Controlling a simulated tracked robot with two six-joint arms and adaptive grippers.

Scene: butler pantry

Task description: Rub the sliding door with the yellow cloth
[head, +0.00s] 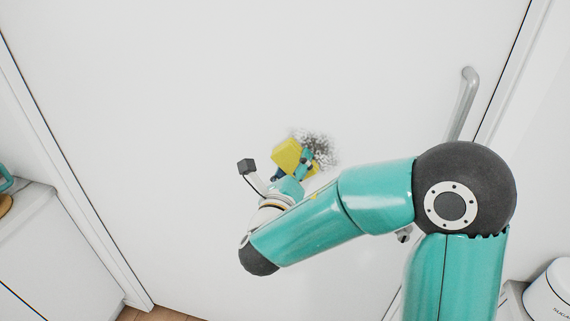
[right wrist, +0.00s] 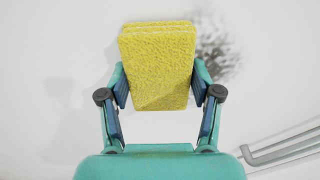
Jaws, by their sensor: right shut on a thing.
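The yellow cloth (head: 286,155) is a thick folded pad. My right gripper (head: 294,168) is shut on it, and in the right wrist view the cloth (right wrist: 158,65) sits between the two fingers (right wrist: 160,90). The white sliding door (head: 200,60) fills the middle of the head view. A grey speckled smudge (head: 318,147) is on the door just right of the cloth; it also shows in the right wrist view (right wrist: 218,45), partly behind the cloth's right edge. I cannot tell whether the cloth touches the door. My left gripper is not in view.
A grey bar handle (head: 465,100) stands out from the door's right side, and it shows at the lower right of the right wrist view (right wrist: 285,147). A white counter (head: 28,215) is at left. A white canister (head: 550,295) is at lower right.

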